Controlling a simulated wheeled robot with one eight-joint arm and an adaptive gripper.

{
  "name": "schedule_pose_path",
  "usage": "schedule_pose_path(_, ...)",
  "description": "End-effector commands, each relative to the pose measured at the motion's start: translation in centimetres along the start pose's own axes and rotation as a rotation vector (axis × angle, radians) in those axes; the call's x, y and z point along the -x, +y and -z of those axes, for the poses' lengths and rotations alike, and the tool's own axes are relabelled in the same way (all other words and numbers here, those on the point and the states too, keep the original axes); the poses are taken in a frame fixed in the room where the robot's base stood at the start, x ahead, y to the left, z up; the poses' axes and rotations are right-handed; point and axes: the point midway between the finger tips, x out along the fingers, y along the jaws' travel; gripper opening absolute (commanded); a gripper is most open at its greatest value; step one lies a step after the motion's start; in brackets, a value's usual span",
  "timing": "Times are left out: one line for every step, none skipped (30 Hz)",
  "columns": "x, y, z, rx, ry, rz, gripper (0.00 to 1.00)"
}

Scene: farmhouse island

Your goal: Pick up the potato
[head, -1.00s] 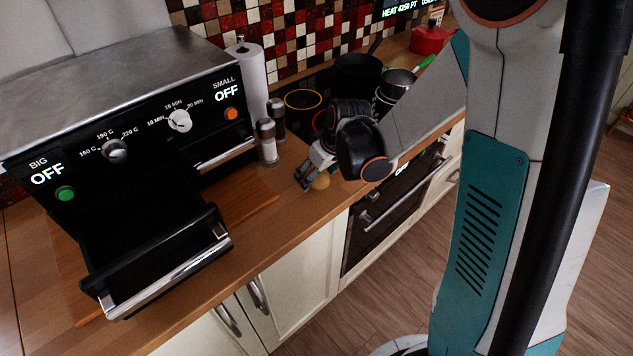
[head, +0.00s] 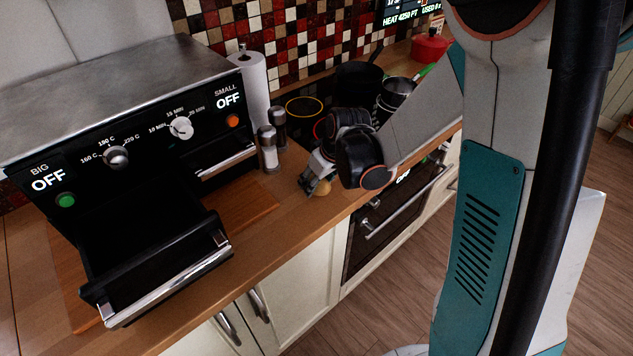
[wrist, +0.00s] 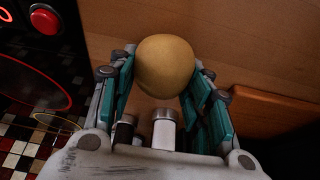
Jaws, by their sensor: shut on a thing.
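The potato (wrist: 165,66) is a rounded tan lump between the two fingers of my gripper (wrist: 158,85) in the wrist view. The fingers touch it on both sides. In the head view the potato (head: 322,188) shows small beneath my gripper (head: 314,183), at the wooden counter near its front edge. My gripper is shut on the potato. I cannot tell whether the potato still touches the counter.
An oven unit with an open drawer (head: 165,270) stands left on the counter (head: 285,215). Two shakers (head: 268,150) and a paper roll (head: 252,85) stand behind my gripper. A hob with pots (head: 358,78) lies to the right.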

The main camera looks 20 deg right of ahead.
Motion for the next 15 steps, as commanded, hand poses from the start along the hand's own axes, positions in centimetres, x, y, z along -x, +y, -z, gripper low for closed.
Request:
schedule_pose_path(0.5,0.0,0.2,0.0,0.0,0.0,0.2)
schedule_pose_path(0.8,0.0,0.3,0.0,0.0,0.0,0.2)
schedule_pose_path(1.3,0.0,0.5,0.0,0.0,0.0,0.2)
schedule_pose_path(1.8,0.0,0.7,0.0,0.0,0.0,0.2)
schedule_pose_path(2.2,0.0,0.9,0.0,0.0,0.0,0.2)
schedule_pose_path(3.0,0.0,1.2,0.0,0.0,0.0,0.2)
schedule_pose_path(3.5,0.0,1.4,0.0,0.0,0.0,0.2)
schedule_pose_path(4.2,0.0,1.7,0.0,0.0,0.0,0.2)
schedule_pose_path(5.2,0.0,2.1,0.0,0.0,0.0,0.2)
schedule_pose_path(5.9,0.0,2.4,0.0,0.0,0.0,0.2)
schedule_pose_path(6.8,0.0,2.7,0.0,0.0,0.0,0.2)
schedule_pose_path(7.9,0.0,3.2,0.0,0.0,0.0,0.2)
schedule_pose_path(8.7,0.0,3.5,0.0,0.0,0.0,0.2)
schedule_pose_path(9.5,0.0,3.9,0.0,0.0,0.0,0.2)
schedule_pose_path(10.6,0.0,4.3,0.0,0.0,0.0,0.2)
